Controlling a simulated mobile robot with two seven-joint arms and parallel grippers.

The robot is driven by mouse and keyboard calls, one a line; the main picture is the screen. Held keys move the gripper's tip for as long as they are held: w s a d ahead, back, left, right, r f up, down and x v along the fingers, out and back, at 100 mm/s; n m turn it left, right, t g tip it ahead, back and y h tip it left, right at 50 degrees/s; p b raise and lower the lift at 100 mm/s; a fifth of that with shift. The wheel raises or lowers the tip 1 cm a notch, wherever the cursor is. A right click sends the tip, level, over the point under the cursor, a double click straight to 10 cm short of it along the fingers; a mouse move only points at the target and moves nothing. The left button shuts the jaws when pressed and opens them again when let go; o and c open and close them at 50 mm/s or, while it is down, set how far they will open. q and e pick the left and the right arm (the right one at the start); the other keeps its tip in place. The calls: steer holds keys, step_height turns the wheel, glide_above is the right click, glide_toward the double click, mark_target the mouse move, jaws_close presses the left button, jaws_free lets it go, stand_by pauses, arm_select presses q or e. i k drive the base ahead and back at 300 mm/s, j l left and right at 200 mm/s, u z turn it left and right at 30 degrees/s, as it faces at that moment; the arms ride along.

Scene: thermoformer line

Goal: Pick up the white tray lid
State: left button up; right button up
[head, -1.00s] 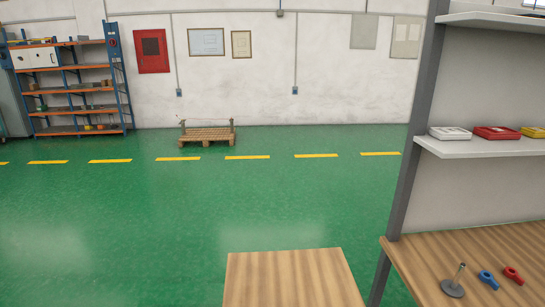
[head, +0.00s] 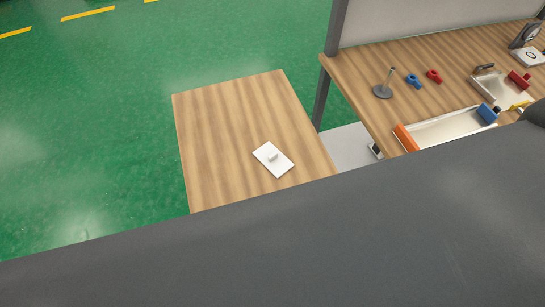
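The white tray lid (head: 268,165) is a small flat white rectangle with a raised knob in its middle. It lies on the small wooden side table (head: 225,125), toward its front right part. Nothing touches the lid or covers it. A large dark grey surface fills the bottom of the head view and hides the table's near edge. Neither of my grippers shows in the head view.
The wooden workbench (head: 362,74) stands to the right, with its grey post (head: 335,30) close to the side table. A grey stand (head: 383,89), blue part (head: 414,81), red part (head: 434,75) and trays (head: 447,127) sit on it. Green floor is clear left.

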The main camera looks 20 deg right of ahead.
mark_target(278, 164)
steer(key=z, duration=1.65)
steer(key=k+j, duration=0.6)
steer(key=i+j, duration=0.1)
steer(key=i, duration=0.3)
